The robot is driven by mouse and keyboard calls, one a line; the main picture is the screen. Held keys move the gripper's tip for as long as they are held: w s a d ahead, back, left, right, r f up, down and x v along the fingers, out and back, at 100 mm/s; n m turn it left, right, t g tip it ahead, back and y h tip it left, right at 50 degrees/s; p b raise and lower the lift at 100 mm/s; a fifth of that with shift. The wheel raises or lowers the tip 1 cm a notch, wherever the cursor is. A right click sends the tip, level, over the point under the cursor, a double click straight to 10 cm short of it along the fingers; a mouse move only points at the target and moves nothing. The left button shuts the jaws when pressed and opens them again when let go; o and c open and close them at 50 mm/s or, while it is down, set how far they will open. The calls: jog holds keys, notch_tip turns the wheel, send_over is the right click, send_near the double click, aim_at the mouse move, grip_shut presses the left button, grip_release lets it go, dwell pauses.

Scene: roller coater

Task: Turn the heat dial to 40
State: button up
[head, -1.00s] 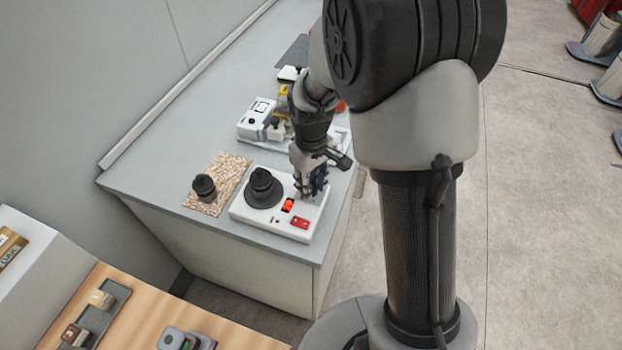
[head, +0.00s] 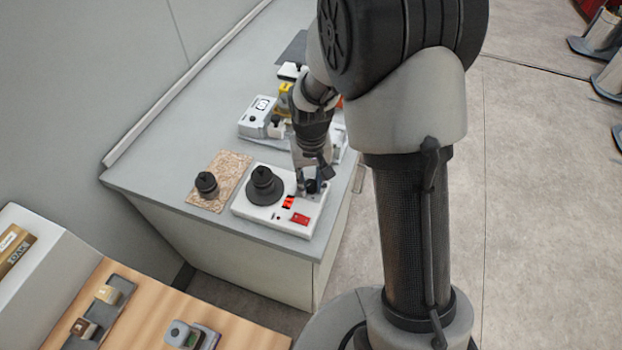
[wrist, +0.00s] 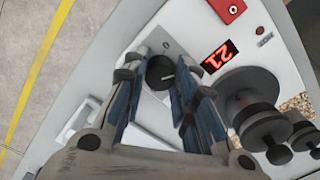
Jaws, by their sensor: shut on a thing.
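The heat dial (wrist: 160,72) is a round black knob on a grey plate of the white coater, seen in the wrist view. My gripper (wrist: 159,78) is shut on the dial, one blue-padded finger on each side. In the head view my gripper (head: 313,186) points down at the coater's right side and mostly hides the dial. The red digital display (wrist: 218,55) beside the dial shows a 2 and a 1, turned in this view, so their order is uncertain. It also glows in the head view (head: 288,202).
A red switch (head: 300,219) lies near the display at the coater's front. A black stepped spindle (head: 265,185) stands left of the dial. A black weight (head: 206,184) sits on a speckled mat (head: 233,167). Another white device (head: 254,117) stands behind on the grey counter (head: 170,150).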

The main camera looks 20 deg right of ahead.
aim_at(311, 183)
dwell(0.3)
jog(key=o, duration=1.1)
jog(key=shift+r, duration=6)
